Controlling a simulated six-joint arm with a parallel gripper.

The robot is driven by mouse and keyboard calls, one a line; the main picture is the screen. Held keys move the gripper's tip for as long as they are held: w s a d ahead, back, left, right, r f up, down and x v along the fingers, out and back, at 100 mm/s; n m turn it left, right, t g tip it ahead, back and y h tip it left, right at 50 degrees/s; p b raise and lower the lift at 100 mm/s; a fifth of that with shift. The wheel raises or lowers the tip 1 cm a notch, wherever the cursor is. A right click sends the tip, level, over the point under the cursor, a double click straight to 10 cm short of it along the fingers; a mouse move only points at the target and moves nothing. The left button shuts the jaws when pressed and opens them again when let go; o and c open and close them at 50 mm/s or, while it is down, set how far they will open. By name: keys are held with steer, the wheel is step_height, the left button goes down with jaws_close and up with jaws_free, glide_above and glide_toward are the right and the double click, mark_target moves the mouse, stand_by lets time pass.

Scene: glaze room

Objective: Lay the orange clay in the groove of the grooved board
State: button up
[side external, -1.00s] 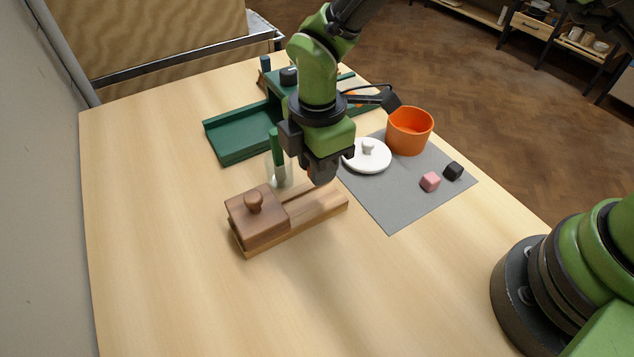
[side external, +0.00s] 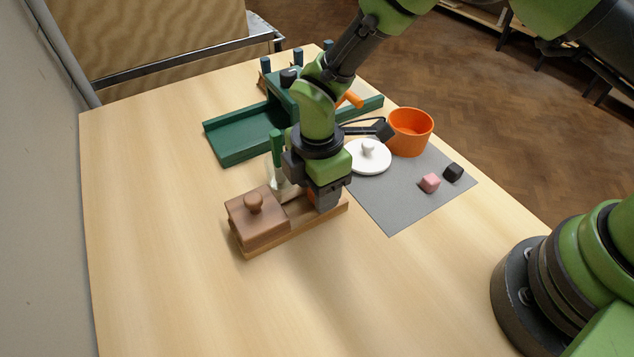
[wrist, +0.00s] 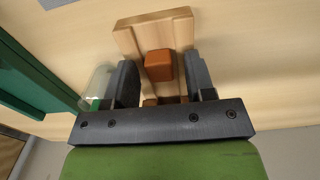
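The grooved board (side external: 334,212) is a pale wooden board on the table, with its groove running lengthwise. In the wrist view, the board (wrist: 127,38) is at the top, and the orange clay (wrist: 158,66), a small block, appears to sit in its groove. My gripper (wrist: 162,78) is open, with one finger on each side of the clay and a visible gap at both sides. In the side view, my gripper (side external: 326,203) is low over the board's right part and mostly hides the clay. A brown wooden block with a knob (side external: 258,220) covers the board's left end.
A clear jar with a green-handled tool (side external: 277,150) stands close behind the board. A green tray (side external: 240,140) is farther back. A grey mat (side external: 395,205) holds an orange pot (side external: 410,135), a white lid (side external: 368,160), and pink and black cubes. The front table is clear.

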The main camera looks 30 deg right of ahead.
steer(key=shift+r, duration=0.15)
steer(key=s+d+r+m+t+y, duration=0.1)
steer(key=d+r+m, duration=0.1)
steer(key=r, duration=0.8)
steer(key=d+r+m, duration=0.2)
steer(key=r, duration=0.7)
steer(key=s+d+r+m+t, duration=0.3)
steer(key=s+d+m, duration=0.3)
steer(key=s+m, duration=0.2)
steer(key=s+d+r+m+t+y, duration=0.1)
steer(key=s+d+r+m+t, duration=0.2)
steer(key=s+d+r+m, duration=0.3)
steer(key=s+m, duration=0.2)
steer(key=m, duration=0.2)
steer(key=shift+s+r, duration=0.25)
steer(key=shift+s, duration=0.1)
